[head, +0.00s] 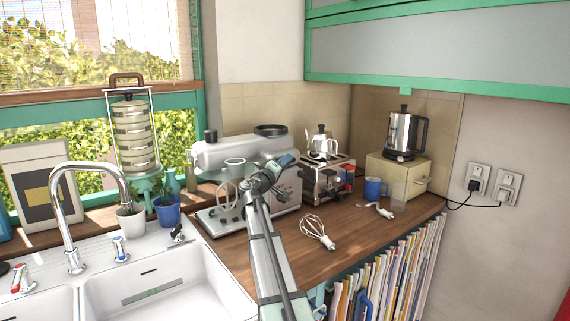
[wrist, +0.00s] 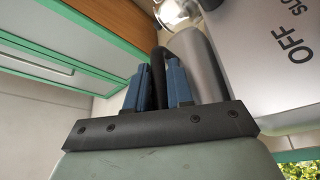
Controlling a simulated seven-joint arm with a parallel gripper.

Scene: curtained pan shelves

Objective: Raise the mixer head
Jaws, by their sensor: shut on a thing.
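The mixer (head: 222,153) is a pale stand mixer on the wooden counter, left of the toaster. Its head looks about level. In the wrist view its pale side (wrist: 275,50) shows at the right with "OFF" lettering, beside a grey cylindrical part (wrist: 200,62). My gripper (head: 287,160) is at the mixer's right end. In the wrist view my gripper's blue fingers (wrist: 161,85) are shut on a thin black curved part (wrist: 158,62) next to the mixer. My arm hides part of the mixer's lower right side.
A toaster (head: 322,182) stands close right of my gripper. A loose whisk (head: 316,231) lies on the counter (head: 345,240) in front. A blue mug (head: 375,188) and a kettle (head: 404,135) on a cream box are farther right. The sink (head: 165,285) is at the left front.

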